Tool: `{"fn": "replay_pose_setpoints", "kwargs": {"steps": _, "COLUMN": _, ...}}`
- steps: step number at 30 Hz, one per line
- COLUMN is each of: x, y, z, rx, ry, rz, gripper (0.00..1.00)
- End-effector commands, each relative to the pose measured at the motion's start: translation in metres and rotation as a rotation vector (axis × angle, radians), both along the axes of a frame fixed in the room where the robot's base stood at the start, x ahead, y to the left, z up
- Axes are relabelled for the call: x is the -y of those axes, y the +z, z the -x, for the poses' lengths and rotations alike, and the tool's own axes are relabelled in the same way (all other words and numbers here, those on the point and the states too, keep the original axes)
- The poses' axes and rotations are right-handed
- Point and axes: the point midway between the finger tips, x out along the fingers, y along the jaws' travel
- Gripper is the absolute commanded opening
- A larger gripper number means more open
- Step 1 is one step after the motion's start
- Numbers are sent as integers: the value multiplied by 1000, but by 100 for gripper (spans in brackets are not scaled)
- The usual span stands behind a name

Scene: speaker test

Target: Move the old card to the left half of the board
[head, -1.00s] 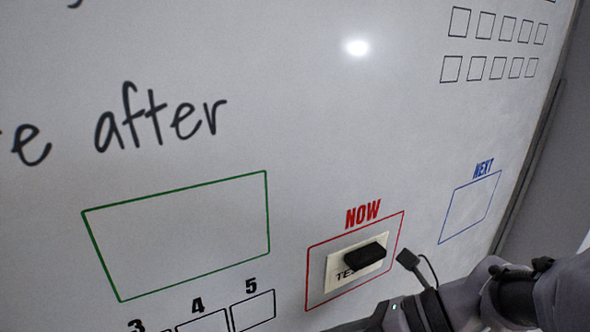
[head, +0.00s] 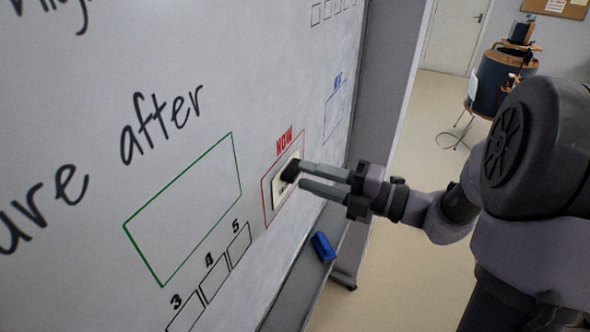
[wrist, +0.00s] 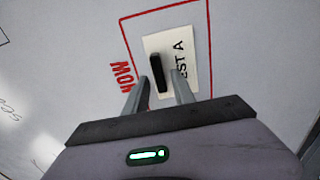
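The card (head: 279,187) is cream with a black block-shaped handle (head: 290,170) on it. It lies flat on the whiteboard inside the red NOW frame. In the wrist view the card (wrist: 178,45) shows "EST A", partly covered by the black handle (wrist: 156,68). My gripper (head: 301,175) is at the card, its two grey fingers spread apart. In the wrist view my gripper (wrist: 160,78) has one finger on each side of the handle's near end, with gaps visible. I cannot tell how far the tips reach along the handle's depth.
The whiteboard (head: 80,130) has an empty green frame (head: 185,212) left of the card, numbered boxes (head: 214,280) below and a blue NEXT frame (head: 336,108) to the right. A blue eraser-like object (head: 322,247) sits on the tray below.

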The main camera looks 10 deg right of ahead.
Motion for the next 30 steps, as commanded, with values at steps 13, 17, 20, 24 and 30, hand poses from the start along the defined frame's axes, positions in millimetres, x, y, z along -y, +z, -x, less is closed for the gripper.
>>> {"fn": "replay_pose_setpoints", "kwargs": {"steps": 13, "x": -13, "y": 2, "z": -10, "rx": 1, "ry": 0, "rz": 2, "gripper": 31}}
{"fn": "replay_pose_setpoints", "kwargs": {"steps": 17, "x": -13, "y": 2, "z": -10, "rx": 2, "ry": 0, "rz": 2, "gripper": 19}}
{"fn": "replay_pose_setpoints", "kwargs": {"steps": 20, "x": -13, "y": 2, "z": -10, "rx": 2, "ry": 0, "rz": 2, "gripper": 9}}
{"fn": "replay_pose_setpoints", "kwargs": {"steps": 24, "x": -13, "y": 2, "z": -10, "rx": 2, "ry": 0, "rz": 3, "gripper": 0}}
{"fn": "replay_pose_setpoints", "kwargs": {"steps": 30, "x": -13, "y": 6, "z": -9, "rx": -1, "ry": 0, "rz": 1, "gripper": 0}}
